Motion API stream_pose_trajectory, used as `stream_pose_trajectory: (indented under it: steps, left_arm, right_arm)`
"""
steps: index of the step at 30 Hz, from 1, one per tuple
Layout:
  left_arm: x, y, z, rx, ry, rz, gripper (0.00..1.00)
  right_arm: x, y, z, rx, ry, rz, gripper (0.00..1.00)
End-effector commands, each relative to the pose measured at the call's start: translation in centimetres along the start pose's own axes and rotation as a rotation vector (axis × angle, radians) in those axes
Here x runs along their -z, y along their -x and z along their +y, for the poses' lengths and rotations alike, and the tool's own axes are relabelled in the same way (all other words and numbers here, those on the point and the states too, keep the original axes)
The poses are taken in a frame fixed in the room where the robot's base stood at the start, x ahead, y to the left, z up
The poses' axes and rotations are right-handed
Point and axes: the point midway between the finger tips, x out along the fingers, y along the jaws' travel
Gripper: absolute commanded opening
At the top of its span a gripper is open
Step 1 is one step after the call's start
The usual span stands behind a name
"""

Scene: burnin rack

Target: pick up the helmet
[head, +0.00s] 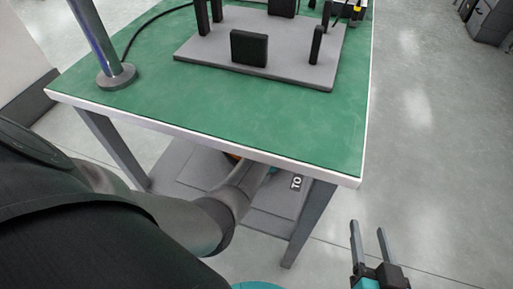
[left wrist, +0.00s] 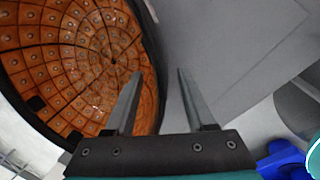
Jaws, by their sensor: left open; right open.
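The helmet shows in the left wrist view as a bowl with an orange, tiled inside (left wrist: 75,60) and a dark rim, its opening facing the camera. My left gripper (left wrist: 160,73) is open, and the helmet's rim appears between its fingertips in the picture. I cannot tell whether they touch. In the head view my left arm reaches under the table and the left gripper is hidden; only a small orange patch (head: 232,157), probably the helmet, shows there. My right gripper (head: 367,228) is open and empty, right of the table's front leg.
A green-topped table (head: 230,110) stands over a grey lower shelf (head: 270,222). On top are a grey plate with black blocks (head: 249,48) and a post (head: 100,45). A blue object (left wrist: 284,160) shows at lower right in the wrist view.

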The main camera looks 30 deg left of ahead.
Motion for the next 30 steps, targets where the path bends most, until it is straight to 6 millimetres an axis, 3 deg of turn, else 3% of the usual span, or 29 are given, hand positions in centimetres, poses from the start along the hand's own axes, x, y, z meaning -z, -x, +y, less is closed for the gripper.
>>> stream_pose_trajectory:
  steps: [5,19,30]
  left_arm:
    - [0.0,0.02,0.02,0.0,0.0,0.0,0.54]
    - [0.0,0.02,-0.01,0.001,0.0,0.0,0.01]
    - [0.07,-0.03,-0.08,0.003,0.001,0.002,0.0]
  right_arm:
    - [-0.02,0.01,-0.01,0.0,0.0,-0.001,0.56]
    - [-0.01,0.01,0.01,0.0,0.0,-0.002,0.56]
    - [0.0,0.01,0.0,0.0,0.001,-0.001,0.56]
